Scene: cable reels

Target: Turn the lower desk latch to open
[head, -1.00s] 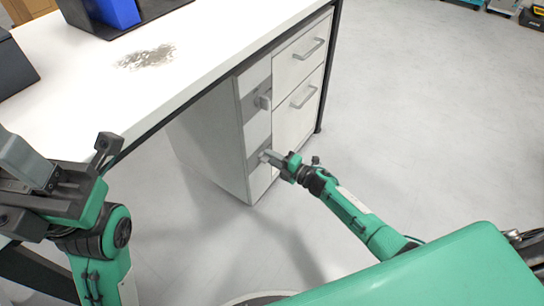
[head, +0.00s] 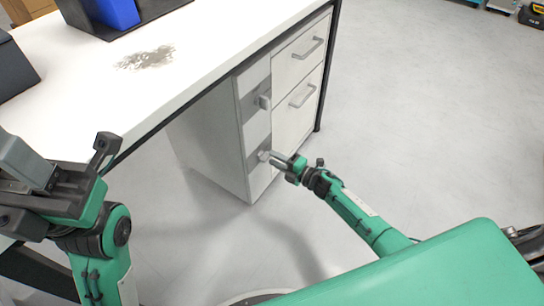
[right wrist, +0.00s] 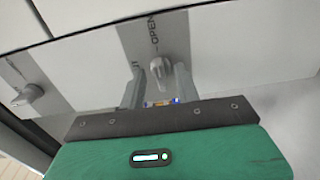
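The lower desk latch (head: 263,155) is a small grey knob on a grey plate on the white drawer cabinet (head: 215,150). In the right wrist view the latch (right wrist: 160,68) shows close up beside the printed word OPEN. My right gripper (head: 276,159) is right at it. In the right wrist view its two fingers (right wrist: 160,86) stand apart, with the knob between or just beyond their tips; contact cannot be told. The upper latch (head: 263,101) sits above and also shows in the right wrist view (right wrist: 28,95). My left gripper (head: 65,165) is open and empty at the left.
The white desk top (head: 190,60) carries a dark tray with a blue bin (head: 118,12) and a grey smudge. Two drawers with bar handles (head: 303,95) are right of the latches. Floor (head: 430,130) to the right is clear.

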